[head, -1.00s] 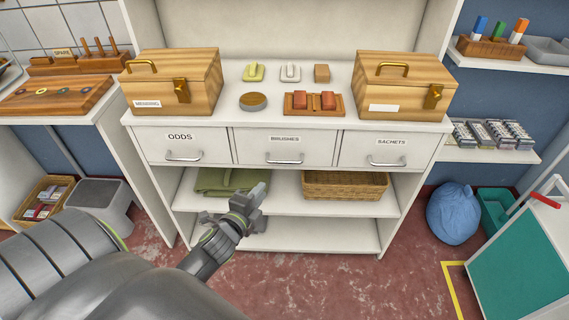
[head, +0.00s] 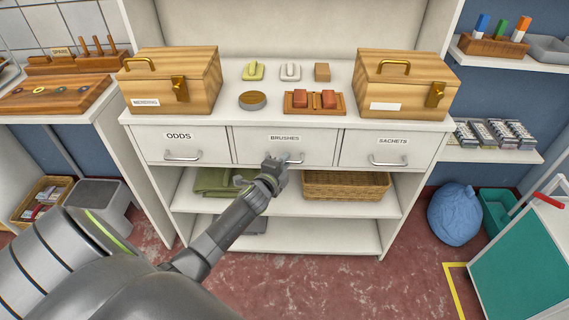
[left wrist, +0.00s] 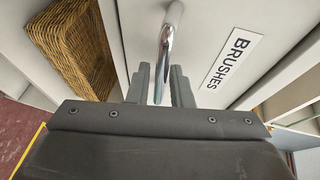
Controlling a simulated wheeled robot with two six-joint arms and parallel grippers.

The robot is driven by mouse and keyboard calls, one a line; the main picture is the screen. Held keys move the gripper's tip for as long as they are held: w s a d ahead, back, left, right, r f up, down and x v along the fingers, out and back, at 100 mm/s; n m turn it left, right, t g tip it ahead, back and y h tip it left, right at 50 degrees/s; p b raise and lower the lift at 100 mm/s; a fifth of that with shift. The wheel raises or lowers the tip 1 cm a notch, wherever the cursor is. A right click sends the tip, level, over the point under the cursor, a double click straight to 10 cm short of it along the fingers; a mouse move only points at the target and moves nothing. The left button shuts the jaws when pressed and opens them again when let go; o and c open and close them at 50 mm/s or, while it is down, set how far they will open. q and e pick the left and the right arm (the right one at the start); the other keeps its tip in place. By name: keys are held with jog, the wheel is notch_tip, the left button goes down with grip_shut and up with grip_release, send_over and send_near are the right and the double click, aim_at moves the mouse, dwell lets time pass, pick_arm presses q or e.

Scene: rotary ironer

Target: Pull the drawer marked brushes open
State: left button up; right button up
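The drawer marked brushes (head: 262,146) is the middle one of three in the white cabinet, and its front is flush with its neighbours. Its chrome handle (head: 297,159) is partly hidden by my left gripper (head: 274,163). In the left wrist view the label "BRUSHES" (left wrist: 230,61) shows to the right of the handle (left wrist: 168,40). The fingers of my left gripper (left wrist: 160,86) stand on either side of the handle bar, with a gap still showing, so the gripper is open around it. My right gripper is not in view.
The drawers marked odds (head: 180,144) and sachets (head: 390,150) flank it, both shut. A wicker basket (head: 346,186) and folded green cloth (head: 214,181) lie on the shelf below. Two wooden boxes (head: 200,75) (head: 405,80) stand on the cabinet top. The floor in front is clear.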

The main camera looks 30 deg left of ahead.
pick_arm(q)
jog(key=shift+w, duration=0.25)
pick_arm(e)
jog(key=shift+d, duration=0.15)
pick_arm(q)
grip_shut()
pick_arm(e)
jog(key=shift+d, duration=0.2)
pick_arm(q)
jog(key=shift+s+f, duration=0.1)
